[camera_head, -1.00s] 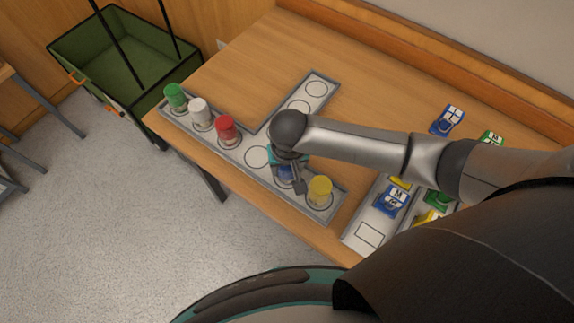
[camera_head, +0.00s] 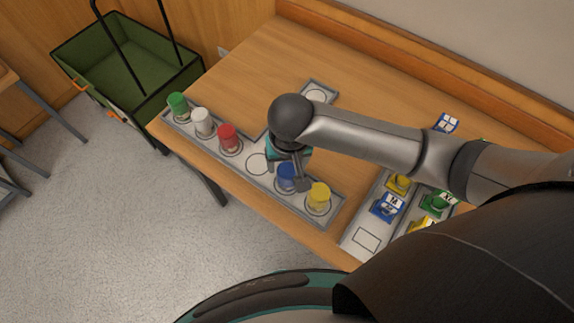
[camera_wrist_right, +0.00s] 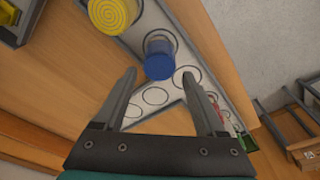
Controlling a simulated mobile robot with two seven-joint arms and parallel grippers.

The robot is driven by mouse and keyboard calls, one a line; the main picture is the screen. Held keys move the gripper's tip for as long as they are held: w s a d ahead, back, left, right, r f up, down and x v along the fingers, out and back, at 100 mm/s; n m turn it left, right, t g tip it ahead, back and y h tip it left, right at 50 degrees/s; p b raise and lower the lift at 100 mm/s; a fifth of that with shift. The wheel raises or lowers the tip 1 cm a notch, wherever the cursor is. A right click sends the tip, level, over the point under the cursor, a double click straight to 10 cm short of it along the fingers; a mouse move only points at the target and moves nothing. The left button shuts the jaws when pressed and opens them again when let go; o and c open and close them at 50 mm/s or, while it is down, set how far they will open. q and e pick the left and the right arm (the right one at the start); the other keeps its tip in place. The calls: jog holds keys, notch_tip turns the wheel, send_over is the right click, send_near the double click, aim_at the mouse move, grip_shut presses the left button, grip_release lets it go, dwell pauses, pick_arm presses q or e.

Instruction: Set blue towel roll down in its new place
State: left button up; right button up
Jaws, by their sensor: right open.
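The blue towel roll (camera_head: 287,179) stands upright on a circle of the grey T-shaped tray (camera_head: 190,140), between an empty circle (camera_head: 257,164) and the yellow roll (camera_head: 318,198). My right gripper (camera_head: 298,172) is above and beside the blue roll, partly covering it in the head view. In the right wrist view the open gripper (camera_wrist_right: 160,76) has nothing between its fingers. The blue roll (camera_wrist_right: 158,62) shows just beyond the fingertips, apart from them. My left gripper is not in view.
Red (camera_head: 229,138), white (camera_head: 202,122) and green (camera_head: 178,105) rolls stand along the tray's left part. A second tray (camera_head: 365,238) with several coloured items is at right. A green cart (camera_head: 130,62) stands beyond the table. The table's back left is clear.

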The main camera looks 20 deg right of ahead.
jog(key=shift+s+r+p, duration=0.15)
jog(key=shift+r, duration=0.75)
jog(key=shift+s+r+p, duration=0.1)
jog(key=shift+r+p, duration=0.05)
jog(key=shift+r, duration=0.7)
